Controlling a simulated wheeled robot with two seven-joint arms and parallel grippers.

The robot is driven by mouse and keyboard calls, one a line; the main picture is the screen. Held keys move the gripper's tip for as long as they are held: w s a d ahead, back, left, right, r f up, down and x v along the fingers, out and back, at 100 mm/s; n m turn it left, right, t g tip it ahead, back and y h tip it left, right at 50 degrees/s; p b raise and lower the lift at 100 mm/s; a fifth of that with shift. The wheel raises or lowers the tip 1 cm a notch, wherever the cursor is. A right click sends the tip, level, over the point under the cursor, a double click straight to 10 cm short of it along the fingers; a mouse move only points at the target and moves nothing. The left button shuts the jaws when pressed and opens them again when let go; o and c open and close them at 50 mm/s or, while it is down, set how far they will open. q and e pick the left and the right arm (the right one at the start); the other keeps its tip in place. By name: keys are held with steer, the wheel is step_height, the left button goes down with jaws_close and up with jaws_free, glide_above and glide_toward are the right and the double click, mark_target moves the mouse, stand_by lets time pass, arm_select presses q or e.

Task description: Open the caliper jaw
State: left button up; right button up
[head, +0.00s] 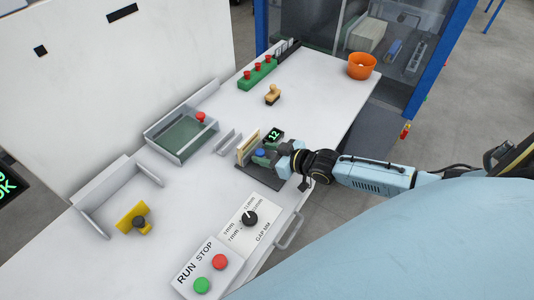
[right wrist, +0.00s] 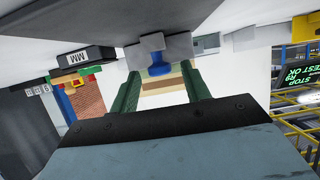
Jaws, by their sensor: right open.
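The caliper has a dark base plate (head: 262,180) and stands near the table's right edge in the head view. A blue knob (head: 260,153) sits on it, beside upright beige pieces (head: 247,146). A small black display (head: 274,134) behind it reads 12. My right gripper (head: 286,161) is just right of the blue knob. In the right wrist view its two green fingers (right wrist: 161,92) are apart, with the blue knob (right wrist: 160,70) and a grey block (right wrist: 158,47) between and just beyond them. I cannot tell whether a finger touches the knob. My left gripper is not in view.
A GAP MM dial panel (head: 250,224) and a RUN/STOP button box (head: 209,268) stand in front. A grey tray (head: 182,138), a stamp (head: 272,94), a green block with red buttons (head: 257,73) and an orange bowl (head: 361,66) are farther off.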

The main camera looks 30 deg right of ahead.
mark_target(262, 156)
jaws_close()
steer(key=shift+s+d+p, duration=0.3)
steer(key=shift+s+p, duration=0.2)
steer(key=shift+s, duration=0.3)
steer(key=shift+s+d+p, duration=0.3)
steer(key=shift+s+p, duration=0.15)
steer(key=shift+s, duration=0.3)
steer(key=shift+f, duration=0.1)
jaws_free()
steer(key=p+v, duration=0.1)
steer(key=v, duration=1.2)
steer(key=shift+s+d, duration=0.15)
steer(key=shift+d, duration=0.05)
